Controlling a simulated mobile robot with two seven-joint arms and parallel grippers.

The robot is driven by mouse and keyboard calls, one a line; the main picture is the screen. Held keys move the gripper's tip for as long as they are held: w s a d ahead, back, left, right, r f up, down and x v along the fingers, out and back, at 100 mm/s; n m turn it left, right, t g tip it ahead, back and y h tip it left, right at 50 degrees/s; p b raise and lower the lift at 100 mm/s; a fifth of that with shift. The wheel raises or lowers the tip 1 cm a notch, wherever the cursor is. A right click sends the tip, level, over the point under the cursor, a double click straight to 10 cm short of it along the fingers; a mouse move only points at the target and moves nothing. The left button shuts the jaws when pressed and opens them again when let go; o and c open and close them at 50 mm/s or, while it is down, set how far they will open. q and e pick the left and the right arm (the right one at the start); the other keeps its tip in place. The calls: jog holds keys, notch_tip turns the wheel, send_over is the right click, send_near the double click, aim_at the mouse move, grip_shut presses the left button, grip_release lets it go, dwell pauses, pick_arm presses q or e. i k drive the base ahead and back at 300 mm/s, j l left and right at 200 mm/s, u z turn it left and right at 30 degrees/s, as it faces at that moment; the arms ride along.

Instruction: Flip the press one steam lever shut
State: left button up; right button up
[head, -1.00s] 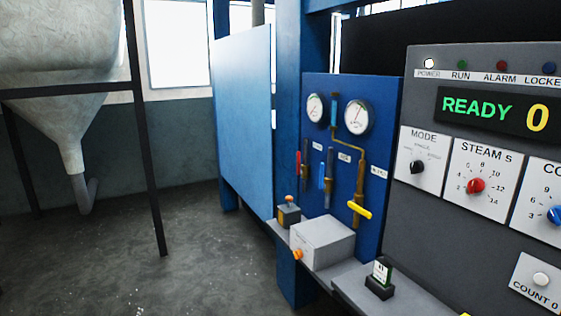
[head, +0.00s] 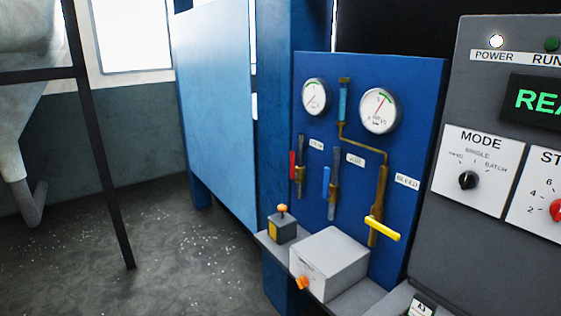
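A blue valve panel (head: 370,75) stands right of centre in the head view and carries three levers. The red lever (head: 293,165) at its left hangs upright beside its pipe, in line with it. The blue lever (head: 326,182) in the middle is also upright along its pipe. The yellow lever (head: 384,229) at the right lies crosswise to its pipe, under a label reading BLEED. The other two labels are too small to read surely, so I cannot tell by text which lever is steam. Neither gripper is in view.
Two gauges (head: 379,110) sit above the levers. A grey box with an orange knob (head: 340,256) and a small orange-topped box (head: 283,228) stand on the ledge before the panel. A control console (head: 462,250) stands at right. Floor at left (head: 185,270) is open.

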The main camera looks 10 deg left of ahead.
aim_at(293, 175)
jog(key=i+j, duration=0.85)
jog(key=j, duration=0.25)
jog(key=i+j, duration=0.15)
jog(key=j, duration=0.25)
jog(key=i+j, duration=0.15)
jog(key=j, duration=0.2)
jog(key=i+j+u, duration=0.1)
jog(key=j, duration=0.3)
jog(key=i+j, duration=0.2)
jog(key=j, duration=0.2)
jog(key=i+j, duration=0.15)
jog(key=j, duration=0.2)
jog(key=i+j, duration=0.15)
jog(key=j, duration=0.25)
jog(key=u, duration=0.05)
